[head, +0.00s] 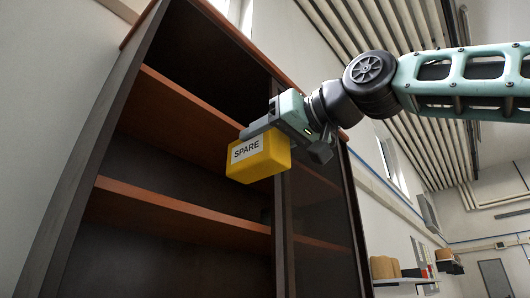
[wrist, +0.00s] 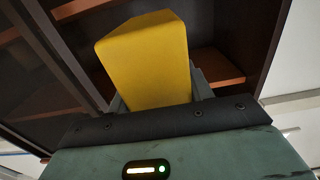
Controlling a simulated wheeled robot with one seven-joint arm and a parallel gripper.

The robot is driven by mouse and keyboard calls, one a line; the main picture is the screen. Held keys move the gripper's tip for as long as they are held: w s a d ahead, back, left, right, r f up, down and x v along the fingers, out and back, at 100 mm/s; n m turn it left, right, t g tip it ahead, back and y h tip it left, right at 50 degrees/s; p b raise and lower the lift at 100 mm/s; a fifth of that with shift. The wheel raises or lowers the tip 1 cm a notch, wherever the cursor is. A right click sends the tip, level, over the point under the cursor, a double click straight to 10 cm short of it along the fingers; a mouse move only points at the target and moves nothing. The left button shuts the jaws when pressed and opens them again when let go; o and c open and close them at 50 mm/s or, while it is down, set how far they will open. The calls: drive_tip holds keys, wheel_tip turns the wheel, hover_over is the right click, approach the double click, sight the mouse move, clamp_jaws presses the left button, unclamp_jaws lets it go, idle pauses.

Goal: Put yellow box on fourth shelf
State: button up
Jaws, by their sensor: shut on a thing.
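The yellow box (head: 258,160) has a white label reading SPARE. My gripper (head: 285,140) is shut on it and holds it in the air in front of the cabinet. In the wrist view the yellow box (wrist: 147,62) sits between the fingers, and most of the fingers are hidden by it. The dark cabinet has orange-brown shelves; one shelf (head: 180,108) is at about the box's height and another shelf (head: 170,212) is lower. The box appears in front of the cabinet's middle upright, but its exact distance from the shelves is hard to tell.
The cabinet's left side panel (head: 95,150) and middle upright (head: 284,235) border the open left bay. The visible shelves there look empty. The right bay (head: 320,240) appears dark, possibly behind glass. A wall shelf (head: 400,281) with boxes is far right.

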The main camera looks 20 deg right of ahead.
drive_tip(key=p+x, duration=0.2)
drive_tip(key=x, duration=0.4)
drive_tip(key=f+p+x, duration=0.1)
drive_tip(key=p+x, duration=0.1)
drive_tip(key=x, duration=0.5)
drive_tip(key=p+x, duration=0.2)
drive_tip(key=x, duration=0.5)
drive_tip(key=shift+f, duration=0.15)
drive_tip(key=shift+w+a+f+p, duration=0.2)
drive_tip(key=shift+w+a+p, duration=0.1)
drive_tip(key=shift+w+a, duration=0.35)
drive_tip(key=shift+d+f+b, duration=0.1)
drive_tip(key=shift+f+b, duration=0.5)
drive_tip(key=shift+f, duration=0.05)
drive_tip(key=o, duration=1.7)
drive_tip(key=shift+w, duration=0.1)
drive_tip(key=shift+b+v, duration=0.6)
drive_tip(key=shift+v, duration=0.3)
drive_tip(key=shift+b+v, duration=2.45)
drive_tip(key=shift+v, duration=2.3)
drive_tip(key=shift+b+v, duration=0.5)
drive_tip(key=shift+v, duration=0.9)
